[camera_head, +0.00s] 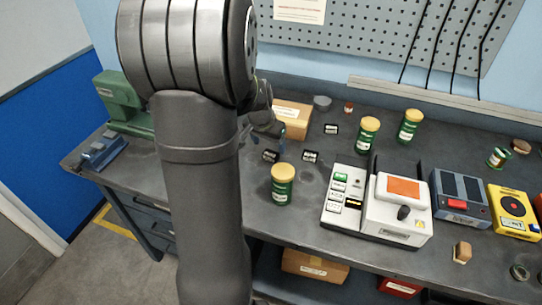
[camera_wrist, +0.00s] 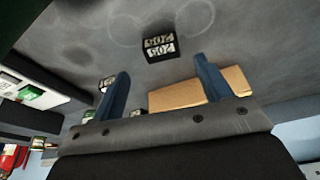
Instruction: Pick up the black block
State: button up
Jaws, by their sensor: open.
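Three small black blocks with white labels stand on the dark bench. One black block (camera_head: 270,156) is just beyond my arm and nearest my gripper; a second block (camera_head: 311,156) is to its right, and a third block (camera_head: 331,129) is farther back. In the wrist view a black block (camera_wrist: 160,49) marked 205 lies beyond the fingertips, between them sideways. Another block (camera_wrist: 105,84) is partly behind the left finger. My gripper (camera_wrist: 161,66) is open with blue fingers and nothing between them. In the head view my arm partly hides it.
A cardboard box (camera_head: 292,118) stands behind the blocks. Green jars with yellow lids stand nearby, one in front (camera_head: 282,184) and one behind (camera_head: 368,135). A white device (camera_head: 398,215) is at right. A green machine (camera_head: 120,101) is at far left. The bench around the blocks is mostly clear.

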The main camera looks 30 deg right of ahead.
aim_at(271, 153)
jog(key=shift+x, duration=2.7)
jog(key=shift+w+a, duration=0.1)
jog(key=c, duration=1.3)
jog(key=shift+o, duration=0.2)
jog(key=shift+r, duration=0.1)
